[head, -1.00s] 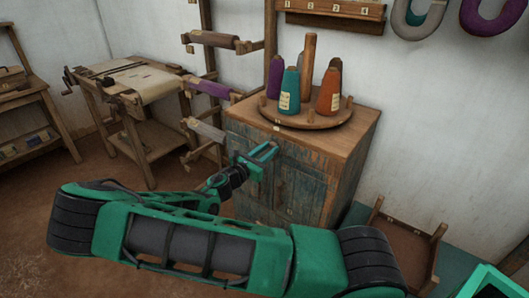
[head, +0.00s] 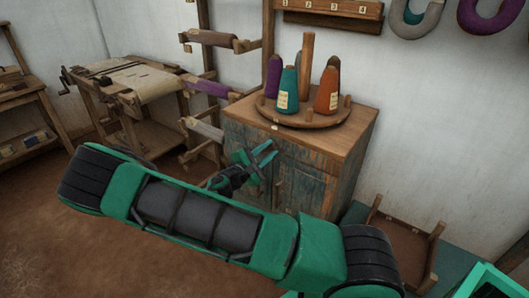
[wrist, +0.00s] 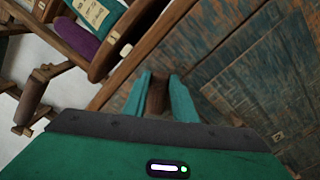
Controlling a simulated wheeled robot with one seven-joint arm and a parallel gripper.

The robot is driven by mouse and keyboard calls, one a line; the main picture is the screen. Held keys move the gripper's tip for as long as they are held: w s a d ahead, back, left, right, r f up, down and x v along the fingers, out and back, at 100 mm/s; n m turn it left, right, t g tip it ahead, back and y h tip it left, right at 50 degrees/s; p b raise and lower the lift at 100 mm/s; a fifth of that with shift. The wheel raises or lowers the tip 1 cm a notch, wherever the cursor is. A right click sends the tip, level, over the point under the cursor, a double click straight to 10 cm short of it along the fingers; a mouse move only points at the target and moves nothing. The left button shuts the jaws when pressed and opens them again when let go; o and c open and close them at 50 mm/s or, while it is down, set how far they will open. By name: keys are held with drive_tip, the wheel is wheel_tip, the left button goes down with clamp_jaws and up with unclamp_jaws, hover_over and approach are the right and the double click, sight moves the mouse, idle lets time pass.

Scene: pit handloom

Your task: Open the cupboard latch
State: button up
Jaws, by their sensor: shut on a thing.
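The cupboard (head: 305,192) is a worn blue-green wooden cabinet with a brown top, standing against the wall in the head view. My gripper (head: 266,153) is at the upper front of its doors. In the wrist view, my gripper's two green fingers (wrist: 160,78) are shut on a small brown wooden piece, which appears to be the latch (wrist: 157,98). The wrist view is tilted against the door boards (wrist: 240,85). In the head view the fingers hide the latch, so its exact angle cannot be told. The doors look closed.
A round wooden tray (head: 307,120) with several yarn cones stands on the cupboard. A rack with wound rollers (head: 207,88) is at its left. Floor lies open at front left.

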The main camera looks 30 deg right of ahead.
drive_tip(key=m, duration=0.5)
drive_tip(key=shift+s+d+f, duration=0.25)
drive_tip(key=shift+s+d, duration=0.05)
drive_tip(key=shift+s, duration=0.1)
drive_tip(key=shift+f+m, duration=0.15)
drive_tip(key=shift+m, duration=0.85)
drive_tip(key=shift+a, duration=0.1)
drive_tip(key=o, duration=1)
drive_tip(key=shift+w, duration=0.1)
drive_tip(key=shift+o, duration=0.2)
drive_tip(key=shift+w+a, duration=0.1)
